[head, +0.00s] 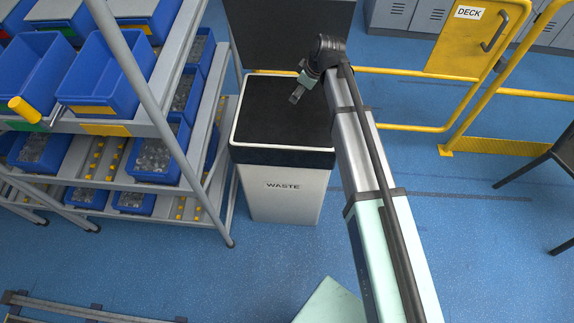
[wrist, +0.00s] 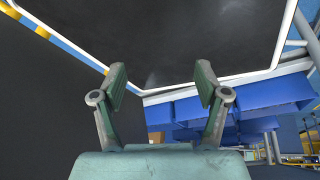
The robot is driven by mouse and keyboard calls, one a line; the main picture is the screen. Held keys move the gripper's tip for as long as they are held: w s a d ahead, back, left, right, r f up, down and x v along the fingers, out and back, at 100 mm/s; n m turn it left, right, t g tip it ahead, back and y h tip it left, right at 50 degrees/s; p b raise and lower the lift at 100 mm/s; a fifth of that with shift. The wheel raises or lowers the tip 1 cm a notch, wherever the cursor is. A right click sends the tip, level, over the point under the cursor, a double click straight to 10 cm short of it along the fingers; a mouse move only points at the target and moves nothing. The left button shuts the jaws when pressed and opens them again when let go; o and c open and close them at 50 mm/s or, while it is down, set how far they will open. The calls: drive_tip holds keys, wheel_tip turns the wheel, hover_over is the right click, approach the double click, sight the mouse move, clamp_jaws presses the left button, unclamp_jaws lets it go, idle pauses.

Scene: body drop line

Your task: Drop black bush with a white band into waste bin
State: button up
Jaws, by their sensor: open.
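The waste bin (head: 283,202) is white with a dark band and a "WASTE" label, and its top is open and dark inside. My gripper (head: 297,97) is above the bin's opening, toward its back right. In the wrist view my gripper (wrist: 161,76) has its two fingers spread apart with nothing between them. Beyond the fingers the wrist view shows the bin's dark inside and its white rim (wrist: 215,81). I do not see the black bush with a white band in either view; the bin's inside is too dark to make anything out.
A grey shelf rack (head: 205,200) with blue bins (head: 110,75) stands close to the left of the waste bin. A dark panel (head: 290,35) rises behind it. Yellow railings and a gate (head: 470,35) are at the back right.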

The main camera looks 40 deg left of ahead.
drive_tip(key=shift+v, duration=1.1)
